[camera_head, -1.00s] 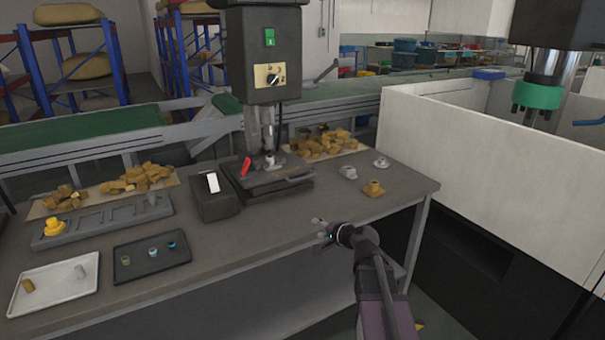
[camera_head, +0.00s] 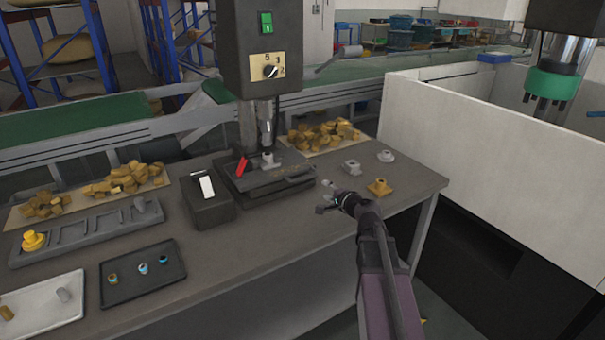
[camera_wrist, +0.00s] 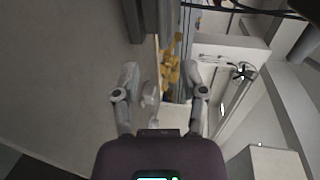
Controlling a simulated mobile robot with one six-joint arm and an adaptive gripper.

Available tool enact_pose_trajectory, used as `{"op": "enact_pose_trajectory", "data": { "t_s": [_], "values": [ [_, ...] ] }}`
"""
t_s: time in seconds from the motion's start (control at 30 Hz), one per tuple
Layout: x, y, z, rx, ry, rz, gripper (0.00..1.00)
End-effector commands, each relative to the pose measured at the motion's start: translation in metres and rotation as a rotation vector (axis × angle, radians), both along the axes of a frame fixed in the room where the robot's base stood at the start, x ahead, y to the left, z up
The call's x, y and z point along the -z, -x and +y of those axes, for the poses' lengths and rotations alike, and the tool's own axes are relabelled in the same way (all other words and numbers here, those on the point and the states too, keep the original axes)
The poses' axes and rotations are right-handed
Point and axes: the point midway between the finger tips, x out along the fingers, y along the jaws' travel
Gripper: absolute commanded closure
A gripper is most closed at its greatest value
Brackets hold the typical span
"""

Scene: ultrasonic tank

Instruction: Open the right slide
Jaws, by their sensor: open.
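My gripper (camera_head: 326,197) is open and empty above the front right of the grey workbench (camera_head: 270,245). In the wrist view its two fingers are spread apart, and my gripper (camera_wrist: 164,98) has nothing between its tips. No part is plainly recognisable as the right slide. A white-walled enclosure (camera_head: 480,140) stands to the right of the bench, with a dark front below its wall. A drill press (camera_head: 262,45) stands on the bench, with a dark base plate (camera_head: 275,184) carrying a red part. My gripper is to the right of this plate, apart from it.
Brown chunks (camera_head: 325,132) lie behind. A dark box (camera_head: 207,203), a black tray (camera_head: 142,272) and a white tray (camera_head: 40,308) are on the left. A green-collared tool (camera_head: 552,85) hangs over the enclosure.

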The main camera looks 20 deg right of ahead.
Motion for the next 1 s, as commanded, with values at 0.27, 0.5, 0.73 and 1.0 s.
{"op": "enact_pose_trajectory", "data": {
  "t_s": [0.27, 0.5, 0.73, 1.0],
  "values": [
    [-0.001, 0.0, 0.0, 0.002, -0.002, -0.001, 0.45],
    [0.0, -0.001, 0.0, 0.001, -0.001, -0.001, 0.45],
    [0.002, -0.012, 0.003, 0.0, -0.001, -0.001, 0.45],
    [0.01, -0.043, 0.011, -0.001, 0.0, -0.001, 0.45]
  ]
}}
